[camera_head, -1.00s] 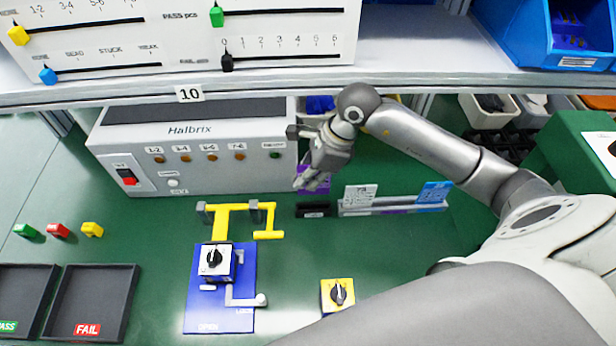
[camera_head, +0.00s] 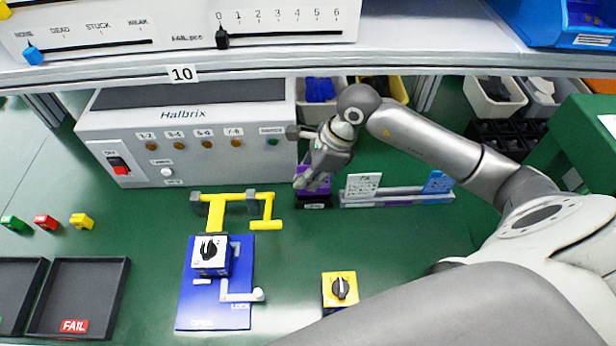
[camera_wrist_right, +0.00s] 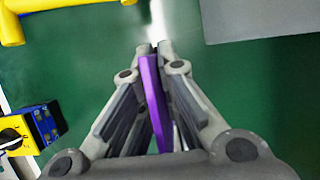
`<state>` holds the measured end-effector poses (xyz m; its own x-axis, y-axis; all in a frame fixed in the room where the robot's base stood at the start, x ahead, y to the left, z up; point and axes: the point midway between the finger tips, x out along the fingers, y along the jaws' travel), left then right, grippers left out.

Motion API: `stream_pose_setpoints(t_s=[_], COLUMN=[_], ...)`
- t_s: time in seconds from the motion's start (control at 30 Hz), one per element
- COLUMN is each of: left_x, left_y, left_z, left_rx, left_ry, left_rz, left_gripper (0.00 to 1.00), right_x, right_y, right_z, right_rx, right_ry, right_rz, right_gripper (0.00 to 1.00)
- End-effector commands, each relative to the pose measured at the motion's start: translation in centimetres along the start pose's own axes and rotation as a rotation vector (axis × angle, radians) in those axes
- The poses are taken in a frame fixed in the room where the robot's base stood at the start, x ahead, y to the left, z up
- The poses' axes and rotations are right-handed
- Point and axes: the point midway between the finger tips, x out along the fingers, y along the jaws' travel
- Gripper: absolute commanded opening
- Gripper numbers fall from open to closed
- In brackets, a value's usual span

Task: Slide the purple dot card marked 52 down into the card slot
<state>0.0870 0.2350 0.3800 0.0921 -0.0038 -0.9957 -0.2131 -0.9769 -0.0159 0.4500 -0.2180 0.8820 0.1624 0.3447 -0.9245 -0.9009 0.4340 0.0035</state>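The purple card (camera_head: 321,184) is upright between the fingers of my right gripper (camera_head: 305,184). In the right wrist view the card (camera_wrist_right: 153,95) shows edge-on as a purple strip, with the two fingers of the right gripper (camera_wrist_right: 156,47) closed on it. The black card slot (camera_head: 314,201) stands on the green bench directly under the card. In the head view the card's lower edge meets the slot's top; I cannot tell whether it has entered. The card's marking is not readable. My left gripper is not in view.
A rack (camera_head: 400,197) with a white card and a blue card stands just right of the slot. The grey Halbrix box (camera_head: 190,140) is behind left.

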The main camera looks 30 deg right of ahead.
Motion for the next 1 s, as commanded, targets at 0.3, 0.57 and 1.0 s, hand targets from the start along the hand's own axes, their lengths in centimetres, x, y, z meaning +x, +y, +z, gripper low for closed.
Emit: stream_pose_setpoints(t_s=[0.3,0.57,1.0], left_x=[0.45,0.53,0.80], left_y=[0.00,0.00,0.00], left_z=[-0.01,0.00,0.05], left_rx=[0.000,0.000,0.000], left_ry=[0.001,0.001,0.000], left_rz=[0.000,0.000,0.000], left_gripper=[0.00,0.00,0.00], right_x=[0.08,-0.02,0.07], right_y=[-0.01,0.02,0.01], right_z=[-0.04,0.01,-0.04], right_rx=[-0.001,0.000,-0.001], right_ry=[0.000,0.000,0.000], right_rz=[-0.001,0.000,0.000], right_gripper=[0.00,0.00,0.00])
